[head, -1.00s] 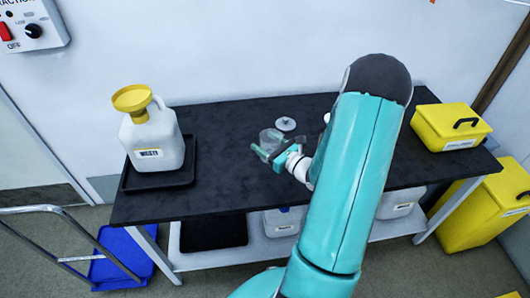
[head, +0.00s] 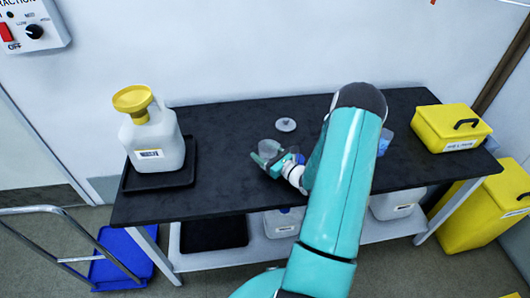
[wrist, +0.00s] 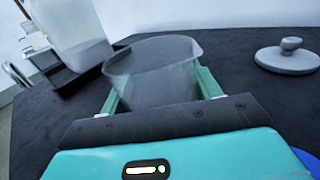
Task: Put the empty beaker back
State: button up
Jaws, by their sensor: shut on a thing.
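The clear beaker (wrist: 155,75) is upright between the two green fingers of my gripper (wrist: 160,92) in the wrist view. It looks empty. In the head view the beaker (head: 268,147) shows small at the middle of the black bench, with my gripper (head: 268,158) shut around it. I cannot tell whether its base touches the bench. A grey lid with a knob (head: 286,124) lies on the bench behind it, and it also shows at the right of the wrist view (wrist: 288,58).
A white waste jug with a yellow funnel (head: 151,145) stands in a black tray (head: 160,181) at the left. A yellow box (head: 450,128) is at the right end. A blue item (head: 384,142) is partly hidden by my arm. The bench front left is clear.

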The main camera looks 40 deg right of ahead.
jog(key=shift+f, duration=0.15)
jog(key=o, duration=1.1)
jog(key=s, duration=0.8)
jog(key=s+d, duration=0.1)
jog(key=s, duration=0.3)
jog(key=shift+d, duration=0.1)
